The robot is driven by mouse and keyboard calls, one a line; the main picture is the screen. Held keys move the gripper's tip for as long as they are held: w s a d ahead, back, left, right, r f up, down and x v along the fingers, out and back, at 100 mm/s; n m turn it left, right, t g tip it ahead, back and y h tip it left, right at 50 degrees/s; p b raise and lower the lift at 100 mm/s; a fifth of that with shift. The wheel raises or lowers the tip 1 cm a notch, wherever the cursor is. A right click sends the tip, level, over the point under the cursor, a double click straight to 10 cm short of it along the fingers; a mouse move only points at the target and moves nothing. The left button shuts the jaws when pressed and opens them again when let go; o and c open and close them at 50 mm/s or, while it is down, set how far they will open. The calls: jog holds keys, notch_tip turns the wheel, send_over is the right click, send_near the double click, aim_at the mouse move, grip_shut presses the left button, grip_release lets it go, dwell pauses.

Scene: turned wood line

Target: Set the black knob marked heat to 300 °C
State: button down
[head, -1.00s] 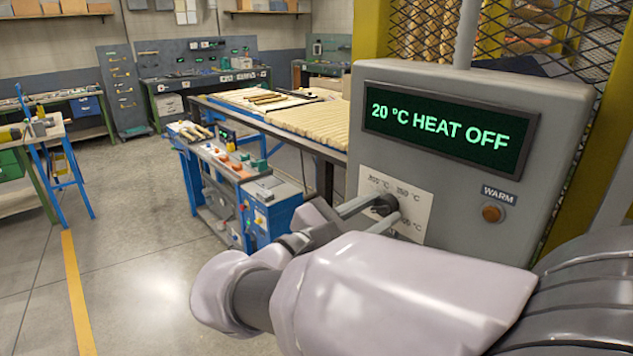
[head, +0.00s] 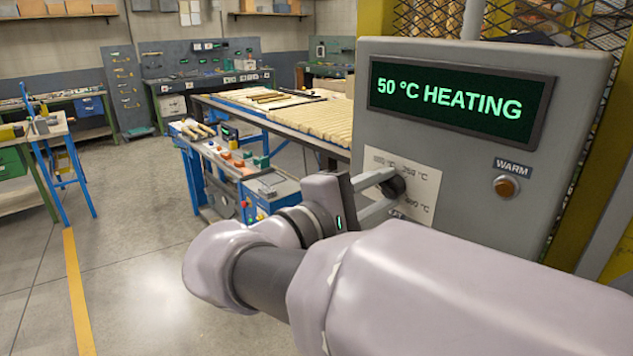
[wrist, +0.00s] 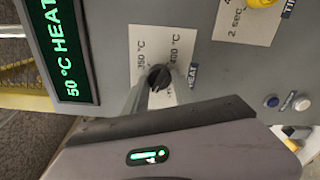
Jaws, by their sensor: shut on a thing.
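The black heat knob (head: 394,186) sits on a white dial plate (head: 425,182) on the front of a grey control box (head: 460,165). In the wrist view the knob (wrist: 159,78) has a HEAT label (wrist: 192,76) beside it, and part of the temperature scale shows. My gripper (head: 386,192) is shut on the knob, its fingers reaching in from the left. The fingers hide part of the plate, and I cannot tell which mark the knob points at. The display (head: 455,103) reads 50 °C HEATING.
An orange WARM lamp (head: 506,186) is right of the plate. The wrist view shows a yellow knob (wrist: 264,3), a blue button (wrist: 271,101) and a white button (wrist: 291,101). A bench with wooden pieces (head: 310,118) stands behind; open floor lies left.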

jog(key=shift+m+b, duration=2.05)
jog(key=shift+m, duration=0.65)
jog(key=shift+r, duration=0.1)
jog(key=c, duration=1)
grip_release()
jog(key=p+v, duration=0.7)
jog(key=v, duration=1)
jog(key=shift+s+a, duration=0.15)
